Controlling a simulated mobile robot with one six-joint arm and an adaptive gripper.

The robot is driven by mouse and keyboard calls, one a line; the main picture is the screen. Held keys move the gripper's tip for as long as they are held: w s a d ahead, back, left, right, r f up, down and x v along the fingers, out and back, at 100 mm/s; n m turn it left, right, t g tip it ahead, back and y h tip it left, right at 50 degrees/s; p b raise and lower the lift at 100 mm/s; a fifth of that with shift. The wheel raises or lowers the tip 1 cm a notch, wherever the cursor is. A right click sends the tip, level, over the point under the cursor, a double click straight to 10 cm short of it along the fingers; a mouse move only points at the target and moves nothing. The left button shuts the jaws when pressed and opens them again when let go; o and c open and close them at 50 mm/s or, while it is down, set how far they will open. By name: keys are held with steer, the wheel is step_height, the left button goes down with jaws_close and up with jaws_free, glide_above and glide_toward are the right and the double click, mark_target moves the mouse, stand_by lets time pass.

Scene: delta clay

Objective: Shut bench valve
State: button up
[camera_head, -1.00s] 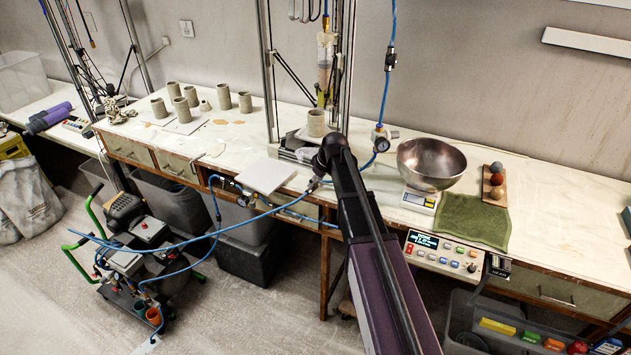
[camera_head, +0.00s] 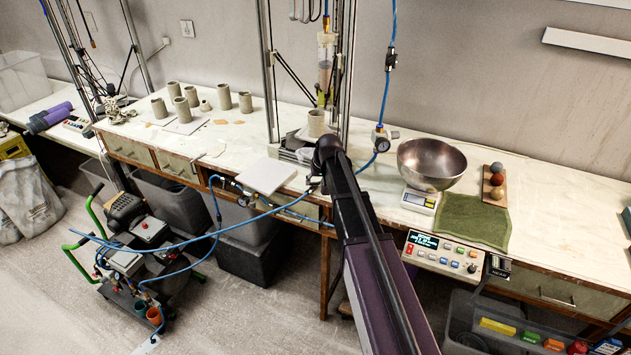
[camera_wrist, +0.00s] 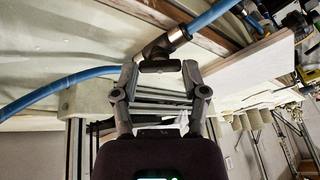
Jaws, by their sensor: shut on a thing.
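In the wrist view, the bench valve (camera_wrist: 178,36) is a metal fitting in the blue hose line at the bench edge. Its short dark handle (camera_wrist: 160,66) lies between the fingertips of my gripper (camera_wrist: 160,72), which is shut on it. The handle lies roughly crosswise in this picture, with the hose running off left and upper right. In the head view, the valve area (camera_head: 313,182) shows small and dark beside my arm. My gripper is mostly hidden there behind my own arm.
A pale square board (camera_head: 266,176) lies at the bench edge, left of the valve. A pressure gauge (camera_head: 381,143) and steel bowl (camera_head: 431,163) on a scale stand to the right. The control box (camera_head: 443,255) hangs at the front edge. A hose cart (camera_head: 130,250) stands on the floor.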

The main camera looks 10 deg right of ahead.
steer(key=m+h, duration=0.1)
steer(key=m, duration=0.4)
steer(key=shift+a+m, duration=0.15)
steer(key=shift+m, duration=0.25)
steer(key=m, duration=0.5)
steer(key=shift+g+h+p, duration=0.3)
steer(key=o, duration=1.2)
steer(key=shift+c, duration=0.2)
steer(key=shift+n, duration=0.4)
